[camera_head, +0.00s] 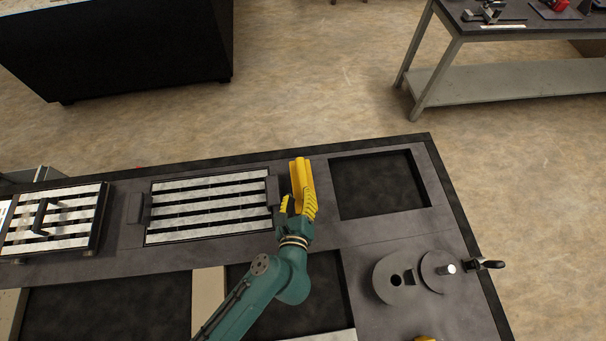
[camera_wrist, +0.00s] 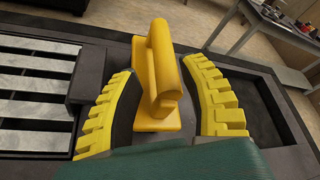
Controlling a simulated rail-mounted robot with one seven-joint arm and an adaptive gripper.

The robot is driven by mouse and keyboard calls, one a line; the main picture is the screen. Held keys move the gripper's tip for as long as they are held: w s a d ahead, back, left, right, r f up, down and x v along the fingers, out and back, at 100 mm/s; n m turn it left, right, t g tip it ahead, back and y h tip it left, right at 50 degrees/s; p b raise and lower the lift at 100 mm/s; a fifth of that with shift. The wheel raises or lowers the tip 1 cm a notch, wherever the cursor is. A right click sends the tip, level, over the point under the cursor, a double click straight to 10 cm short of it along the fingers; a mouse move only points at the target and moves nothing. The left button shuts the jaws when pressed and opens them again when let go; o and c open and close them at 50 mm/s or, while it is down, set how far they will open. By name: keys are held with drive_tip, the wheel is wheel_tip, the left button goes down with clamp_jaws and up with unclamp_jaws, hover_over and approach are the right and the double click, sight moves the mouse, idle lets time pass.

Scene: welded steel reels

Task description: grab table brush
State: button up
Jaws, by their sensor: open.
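The table brush (camera_head: 300,174) is a yellow block with a raised grip, on the dark table just right of the slatted rack. In the wrist view the brush (camera_wrist: 162,68) stands between my fingers, its near end reaching in between the yellow toothed pads. My gripper (camera_head: 298,207) is open around it, and it also shows in the wrist view (camera_wrist: 160,105). A gap shows between the brush and each finger. Any bristles underneath are hidden.
A slatted rack (camera_head: 208,203) with dark end blocks lies left of the brush. A rectangular recess (camera_head: 378,184) lies right. A round grey fixture (camera_head: 398,279) stands front right. Floor lies behind the table.

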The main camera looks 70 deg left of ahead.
sight(303, 179)
drive_tip(key=x, duration=0.7)
drive_tip(key=shift+w+f, duration=0.1)
drive_tip(key=shift+w, duration=0.15)
drive_tip(key=shift+d, duration=0.1)
drive_tip(key=shift+c, duration=0.2)
clamp_jaws()
